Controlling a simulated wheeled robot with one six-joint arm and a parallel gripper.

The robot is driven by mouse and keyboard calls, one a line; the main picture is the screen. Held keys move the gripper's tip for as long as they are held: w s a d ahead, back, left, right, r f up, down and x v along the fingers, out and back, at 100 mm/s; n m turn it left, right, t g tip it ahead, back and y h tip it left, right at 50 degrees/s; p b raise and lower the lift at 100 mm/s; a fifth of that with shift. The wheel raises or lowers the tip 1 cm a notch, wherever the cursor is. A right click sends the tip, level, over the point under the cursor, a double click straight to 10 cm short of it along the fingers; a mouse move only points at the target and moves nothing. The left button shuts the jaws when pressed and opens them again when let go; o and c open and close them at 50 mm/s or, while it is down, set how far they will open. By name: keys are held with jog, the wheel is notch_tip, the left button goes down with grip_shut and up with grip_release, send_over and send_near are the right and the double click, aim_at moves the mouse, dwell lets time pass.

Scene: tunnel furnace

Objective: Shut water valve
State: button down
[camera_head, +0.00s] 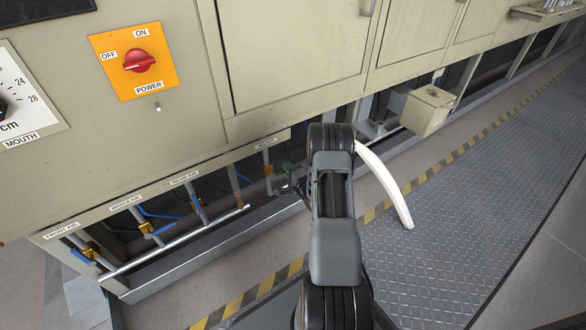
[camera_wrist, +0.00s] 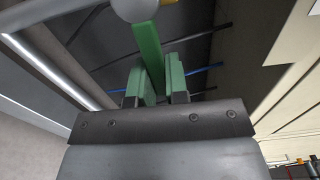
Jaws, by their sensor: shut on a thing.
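The water valve's green handle (camera_head: 290,168) is low under the cabinet, below the WATER label (camera_head: 265,143). My arm partly hides it. In the wrist view the green handle (camera_wrist: 149,48) runs down between the two finger pads of my gripper (camera_wrist: 160,80). My gripper is shut on the handle. A rounded grey part (camera_wrist: 135,8) sits at the handle's far end. In the head view my gripper (camera_head: 291,186) is mostly hidden by my arm, beside the water pipe (camera_head: 267,168).
Several air valves with blue handles stand to the left, including the front air valve (camera_head: 87,254). A silver pipe (camera_head: 180,240) runs along the opening. The cabinet (camera_head: 290,60) overhangs the valves. A small beige box (camera_head: 428,110) stands to the right. The patterned floor plate (camera_head: 480,190) is clear.

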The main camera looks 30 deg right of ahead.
jog(key=c, duration=1.1)
grip_release()
jog(key=s+p, duration=0.3)
jog(key=s, duration=1)
jog(key=shift+s+p, duration=0.3)
jog(key=shift+s, duration=0.1)
